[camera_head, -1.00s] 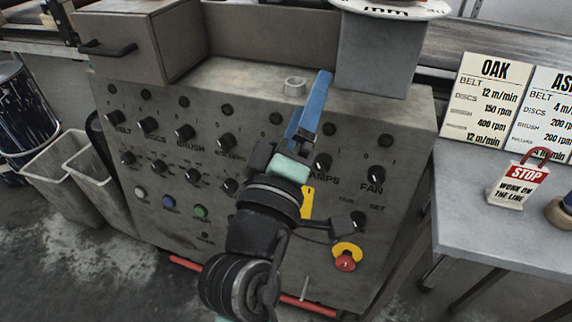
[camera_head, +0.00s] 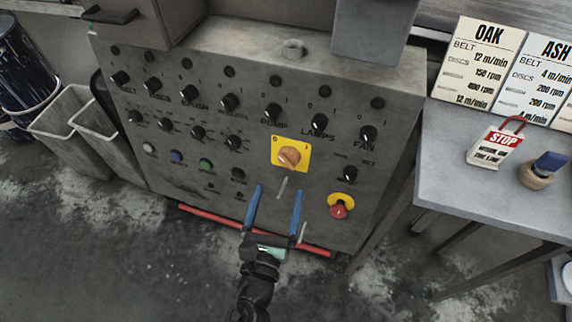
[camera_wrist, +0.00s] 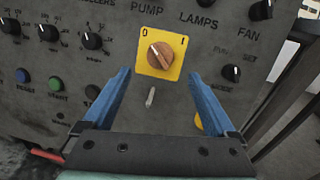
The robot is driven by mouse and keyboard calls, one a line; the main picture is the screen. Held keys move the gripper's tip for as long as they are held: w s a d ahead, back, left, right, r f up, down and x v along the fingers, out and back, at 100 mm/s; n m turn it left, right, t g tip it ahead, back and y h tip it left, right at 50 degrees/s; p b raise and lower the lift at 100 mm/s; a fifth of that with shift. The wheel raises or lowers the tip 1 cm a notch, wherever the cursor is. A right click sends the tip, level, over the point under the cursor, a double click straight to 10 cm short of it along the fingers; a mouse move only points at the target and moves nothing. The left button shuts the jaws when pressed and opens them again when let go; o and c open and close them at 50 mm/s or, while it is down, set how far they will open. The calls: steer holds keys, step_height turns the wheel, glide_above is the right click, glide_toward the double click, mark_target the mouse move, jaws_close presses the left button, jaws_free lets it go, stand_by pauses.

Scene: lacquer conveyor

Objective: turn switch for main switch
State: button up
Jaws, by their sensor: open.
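The main switch is an orange-brown rotary knob (camera_head: 289,157) on a yellow plate (camera_head: 276,145) marked 0 and I, on the front of the grey control panel. In the wrist view the knob (camera_wrist: 160,55) sits at upper centre. Its pale bar slants up to the left, towards the 0. My gripper (camera_head: 279,190) has two blue fingers. They are wide apart with nothing between them, below the yellow plate in the head view. In the wrist view the fingers (camera_wrist: 160,76) flank the space below the knob, apart from it.
Black knobs (camera_head: 272,111) fill the panel around the switch. A small metal lever (camera_head: 282,187) sticks out just below it. A red emergency button (camera_head: 338,211) is at lower right, and a red bar (camera_head: 220,225) runs along the bottom. A table (camera_head: 440,185) with a STOP tag (camera_head: 494,147) stands at right.

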mark_target(287, 164)
steer(key=w, duration=0.2)
steer(key=w+d, duration=0.1)
steer(key=w, duration=0.2)
steer(key=w+b, duration=0.1)
steer(key=w, duration=0.2)
steer(key=shift+d, duration=0.35)
steer(key=c, duration=1.4)
